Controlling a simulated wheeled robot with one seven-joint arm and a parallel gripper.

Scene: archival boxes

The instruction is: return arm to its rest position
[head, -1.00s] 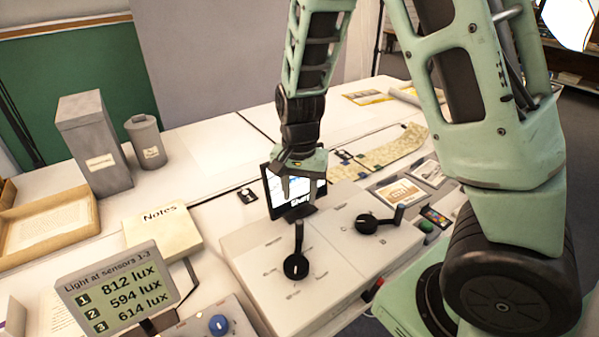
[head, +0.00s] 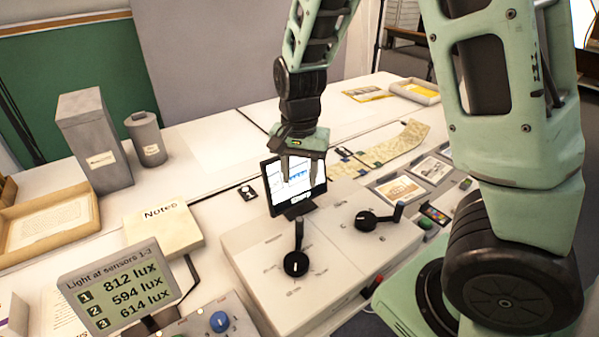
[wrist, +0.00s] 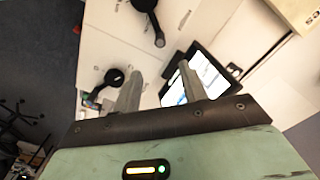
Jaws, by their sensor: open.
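My gripper (head: 299,168) hangs above the table, in front of the small dark-framed screen (head: 291,188) in the head view. Its fingers point down, stand apart and hold nothing. In the wrist view my gripper (wrist: 160,92) shows two grey fingers with a clear gap between them. The screen (wrist: 206,78) also shows there, partly behind the right finger. Below is a white console with two black levers: a left lever (head: 297,262) and a right lever (head: 368,221). My arm reaches in from the top of the head view.
A lux display (head: 118,285) stands at front left, with a Notes box (head: 163,229) behind it. A tall grey box (head: 94,140), a lidded canister (head: 146,138) and an open tray (head: 90,222) are at left. Framed pictures (head: 400,190) lie at right. The table's back middle is clear.

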